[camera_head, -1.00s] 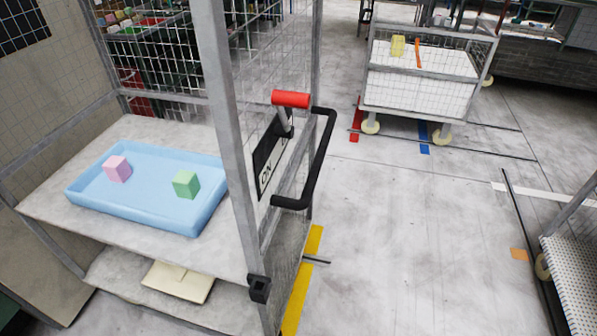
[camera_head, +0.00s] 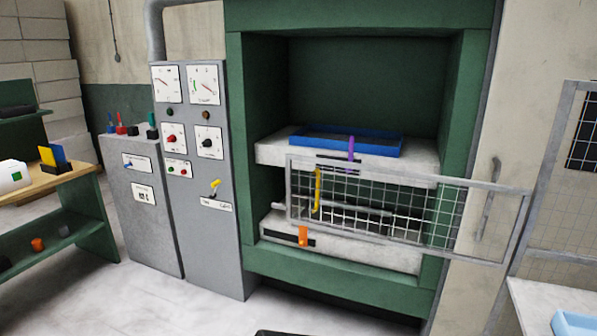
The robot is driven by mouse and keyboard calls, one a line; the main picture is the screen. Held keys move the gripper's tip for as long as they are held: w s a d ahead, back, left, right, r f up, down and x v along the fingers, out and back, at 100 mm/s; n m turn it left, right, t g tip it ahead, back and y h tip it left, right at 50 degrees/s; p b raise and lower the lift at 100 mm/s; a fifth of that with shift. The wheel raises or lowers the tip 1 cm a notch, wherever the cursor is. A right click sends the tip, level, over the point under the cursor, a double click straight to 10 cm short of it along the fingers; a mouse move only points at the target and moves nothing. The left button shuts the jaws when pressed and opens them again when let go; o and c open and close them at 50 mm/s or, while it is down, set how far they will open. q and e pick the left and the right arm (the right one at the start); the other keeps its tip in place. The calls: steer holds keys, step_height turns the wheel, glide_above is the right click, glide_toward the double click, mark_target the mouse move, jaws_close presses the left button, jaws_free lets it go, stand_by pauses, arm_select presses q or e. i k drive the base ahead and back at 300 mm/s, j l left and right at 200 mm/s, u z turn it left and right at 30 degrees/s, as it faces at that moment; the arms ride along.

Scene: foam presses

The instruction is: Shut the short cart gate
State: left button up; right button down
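No cart with a short gate is clearly in view in the head view. The only gate-like thing in full view is a grey mesh guard (camera_head: 400,210) on a green press (camera_head: 240,120). It stands across the lower front of the press opening, with a vertical handle (camera_head: 487,212) near its right end. A yellow handle (camera_head: 317,190) shows at its left part. Neither of my grippers is in view.
A blue tray (camera_head: 345,142) lies on the press's upper plate. A grey control cabinet (camera_head: 198,240) with gauges and a lower switch box (camera_head: 145,215) stand left of it. A green shelf table (camera_head: 95,215) is at far left. A pale surface (camera_head: 540,300) with a mesh frame is at right.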

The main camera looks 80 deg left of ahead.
mark_target(527, 193)
steer(key=u, duration=0.45)
steer(key=j+u, duration=0.1)
steer(key=u, duration=0.4)
steer(key=i+u, duration=0.1)
steer(key=u, duration=0.8)
steer(key=i+u, duration=0.1)
steer(key=u, duration=0.4)
